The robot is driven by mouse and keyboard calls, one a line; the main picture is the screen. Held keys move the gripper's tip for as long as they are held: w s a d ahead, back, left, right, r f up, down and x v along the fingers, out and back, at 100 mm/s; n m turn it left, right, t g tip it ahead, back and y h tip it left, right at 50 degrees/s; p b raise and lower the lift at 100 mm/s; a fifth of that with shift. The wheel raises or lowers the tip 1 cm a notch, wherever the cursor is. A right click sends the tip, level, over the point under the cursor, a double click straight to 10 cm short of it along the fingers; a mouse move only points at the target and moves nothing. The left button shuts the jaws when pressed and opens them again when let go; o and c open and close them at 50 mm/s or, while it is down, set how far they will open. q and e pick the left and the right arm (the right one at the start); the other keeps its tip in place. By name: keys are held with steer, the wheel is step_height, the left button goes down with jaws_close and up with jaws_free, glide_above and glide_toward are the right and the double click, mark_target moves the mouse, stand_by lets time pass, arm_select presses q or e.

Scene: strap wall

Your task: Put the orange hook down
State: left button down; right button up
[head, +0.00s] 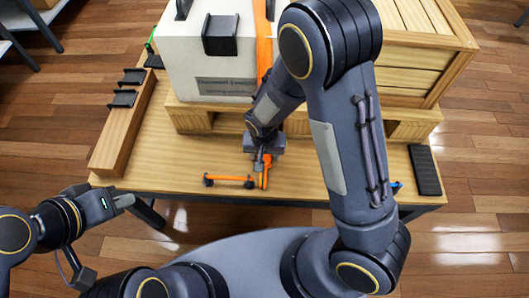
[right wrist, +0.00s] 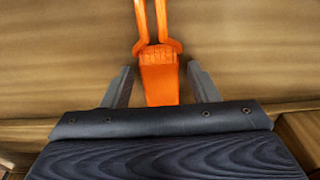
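The orange hook (right wrist: 160,72) lies on the wooden table top, its two thin prongs pointing away from my right gripper in the right wrist view. My right gripper (right wrist: 162,88) is open, with one finger on each side of the hook's wide end and a small gap at both sides. In the head view the hook (head: 265,176) shows as a short orange piece below my right gripper (head: 262,163), near the table's front edge. My left gripper (head: 126,201) is off the table at the left, away from the hook; its finger opening is not clear.
An orange bar with black ends (head: 230,181) lies just left of the hook. A white box (head: 210,70) with an orange strap (head: 264,45) stands on a pallet (head: 190,118) behind. A wooden beam (head: 122,130) lies left, a black pad (head: 424,170) right. The front left table is clear.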

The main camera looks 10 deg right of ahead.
steer(key=shift+o, duration=0.2)
steer(key=shift+r+p, duration=0.3)
steer(key=shift+r, duration=0.2)
step_height(320, 180, up, 11)
steer(key=s+p, duration=0.1)
steer(key=p, duration=0.2)
steer(key=s+d+r+t+y, duration=0.2)
steer(key=s+d+r, duration=0.3)
steer(key=s+r, duration=0.2)
steer(key=s+d+r+n+t+y, duration=0.1)
steer(key=s+d+r+t+y, duration=0.1)
steer(key=s+d+r, duration=0.3)
steer(key=s+r, duration=0.2)
steer(key=s, duration=0.1)
steer(key=shift+s+d+r+n, duration=0.3)
steer(key=shift+s+d+r, duration=0.05)
